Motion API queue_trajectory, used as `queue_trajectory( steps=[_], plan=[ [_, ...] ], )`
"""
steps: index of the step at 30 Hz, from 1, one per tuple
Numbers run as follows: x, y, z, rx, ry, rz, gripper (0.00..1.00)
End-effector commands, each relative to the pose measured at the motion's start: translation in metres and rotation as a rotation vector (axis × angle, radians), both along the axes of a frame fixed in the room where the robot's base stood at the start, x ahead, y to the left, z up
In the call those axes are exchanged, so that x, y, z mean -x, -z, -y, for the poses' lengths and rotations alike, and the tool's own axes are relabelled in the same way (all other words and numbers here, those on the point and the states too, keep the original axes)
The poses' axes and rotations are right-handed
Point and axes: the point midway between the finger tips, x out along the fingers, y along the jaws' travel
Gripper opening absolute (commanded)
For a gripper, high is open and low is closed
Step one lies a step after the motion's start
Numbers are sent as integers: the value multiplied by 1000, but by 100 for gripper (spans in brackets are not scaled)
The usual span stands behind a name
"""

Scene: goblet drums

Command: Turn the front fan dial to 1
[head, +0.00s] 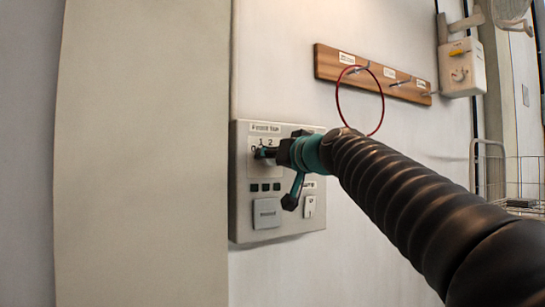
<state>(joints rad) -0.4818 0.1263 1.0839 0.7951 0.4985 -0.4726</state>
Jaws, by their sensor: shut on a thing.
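A grey control panel (240,225) is fixed on the white wall. Its upper left part carries a label, "Front fan" (265,128), with the marks 1 and 2 below it and what looks like a 0 at the left. My gripper (264,153) is at the panel, just below these marks, and is shut on the front fan dial. The fingers cover the dial, so its pointer and setting cannot be read. My arm comes in from the lower right and hides the panel's upper right part.
A wooden hook rail (325,63) with a red ring (382,105) hanging from it is above my arm. A white box with a yellow lever (465,68) is at the upper right. A wire basket (515,180) stands at the right edge. Square buttons and switches (265,213) fill the lower panel.

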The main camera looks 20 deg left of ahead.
Motion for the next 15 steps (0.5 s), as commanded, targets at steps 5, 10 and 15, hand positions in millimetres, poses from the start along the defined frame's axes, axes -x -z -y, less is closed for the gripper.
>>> queue_trajectory(
  steps=[5,10,15],
  plan=[
    [0,-2,0,-82,0,-97,8],
    [0,-2,0,-171,0,-202,8],
    [0,-2,0,-254,0,-299,8]
  ],
)
